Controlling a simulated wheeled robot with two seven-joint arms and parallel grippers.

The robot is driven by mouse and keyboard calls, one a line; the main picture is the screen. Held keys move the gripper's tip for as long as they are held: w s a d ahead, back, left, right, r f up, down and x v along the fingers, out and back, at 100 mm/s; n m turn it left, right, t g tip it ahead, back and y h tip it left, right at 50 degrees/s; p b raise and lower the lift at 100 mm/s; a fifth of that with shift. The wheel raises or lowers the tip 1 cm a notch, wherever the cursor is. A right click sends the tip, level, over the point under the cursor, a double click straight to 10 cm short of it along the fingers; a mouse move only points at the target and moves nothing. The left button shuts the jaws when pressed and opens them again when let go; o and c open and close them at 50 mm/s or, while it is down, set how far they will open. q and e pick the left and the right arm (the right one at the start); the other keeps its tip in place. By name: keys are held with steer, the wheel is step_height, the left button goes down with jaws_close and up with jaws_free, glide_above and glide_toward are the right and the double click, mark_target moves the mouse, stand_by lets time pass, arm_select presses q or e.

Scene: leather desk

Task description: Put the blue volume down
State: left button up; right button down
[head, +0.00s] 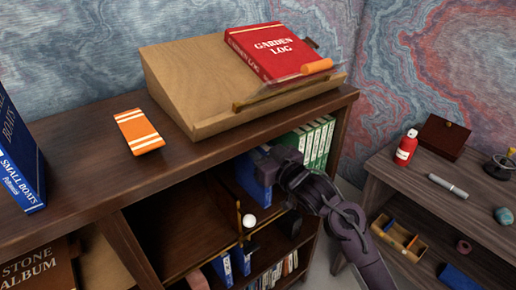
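A blue volume (248,180) stands upright in the upper shelf opening of the dark wooden bookcase, left of the green-and-white volumes. My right gripper (274,164) reaches into this opening from the right and overlaps the right side of the blue volume. Its fingertips are hidden, so I cannot tell whether it grips the volume or only lies against it. I cannot tell whether the volume's lower edge rests on the shelf board. Another blue book, Small Boats (22,155), stands on the bookcase top at the far left. My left gripper is not in view.
Green-and-white volumes (318,138) stand at the right of the opening. A thin brass upright (239,222) and white ball (249,220) are in front below. A sloped wooden stand (190,85) holds a red book (268,50); an orange striped booklet (139,131) lies left of it.

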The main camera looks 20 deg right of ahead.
steer(key=c, duration=1.6)
jaws_free()
steer(key=shift+f, duration=0.1)
steer(key=shift+c, duration=0.2)
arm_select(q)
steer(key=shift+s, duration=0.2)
arm_select(e)
steer(key=o, duration=0.4)
steer(key=shift+o, duration=0.2)
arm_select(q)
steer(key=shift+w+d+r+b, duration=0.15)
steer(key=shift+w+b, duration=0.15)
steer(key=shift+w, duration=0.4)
arm_select(e)
steer(key=v, duration=1.2)
steer(key=shift+r, duration=0.25)
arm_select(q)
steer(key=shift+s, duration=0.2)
